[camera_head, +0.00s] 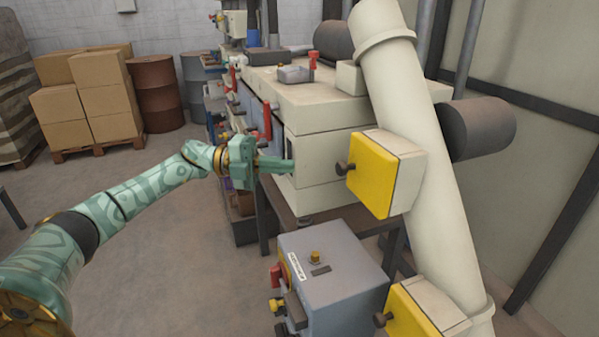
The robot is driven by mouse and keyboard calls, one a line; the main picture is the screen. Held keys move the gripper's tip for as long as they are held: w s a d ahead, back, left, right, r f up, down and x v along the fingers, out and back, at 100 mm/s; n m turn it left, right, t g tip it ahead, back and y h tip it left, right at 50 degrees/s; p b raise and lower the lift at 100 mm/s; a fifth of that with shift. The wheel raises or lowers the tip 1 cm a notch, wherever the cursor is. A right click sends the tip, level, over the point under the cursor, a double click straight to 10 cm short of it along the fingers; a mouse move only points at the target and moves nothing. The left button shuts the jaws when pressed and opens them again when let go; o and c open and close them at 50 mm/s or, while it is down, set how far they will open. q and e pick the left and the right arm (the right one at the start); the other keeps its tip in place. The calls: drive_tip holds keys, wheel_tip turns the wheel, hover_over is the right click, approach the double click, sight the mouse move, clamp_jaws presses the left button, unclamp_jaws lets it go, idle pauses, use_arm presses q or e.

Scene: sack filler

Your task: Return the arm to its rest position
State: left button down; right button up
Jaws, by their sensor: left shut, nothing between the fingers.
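My left arm is green and patterned and reaches in from the lower left. My left gripper (290,166) is shut and empty, with its fingers pointing right. Its tips are at, or just in front of, the cream machine housing (318,160); I cannot tell whether they touch. My right gripper is not in view.
A thick cream pipe (420,130) slants down on the right, with a yellow-fronted box (370,172) with a dark knob beside it. A grey control box (330,275) stands low in front.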

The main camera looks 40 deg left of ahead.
use_arm(q)
drive_tip(key=v, duration=0.5)
drive_tip(key=shift+w+a+b, duration=0.15)
drive_tip(key=shift+w+b, duration=0.2)
drive_tip(key=shift+w, duration=0.05)
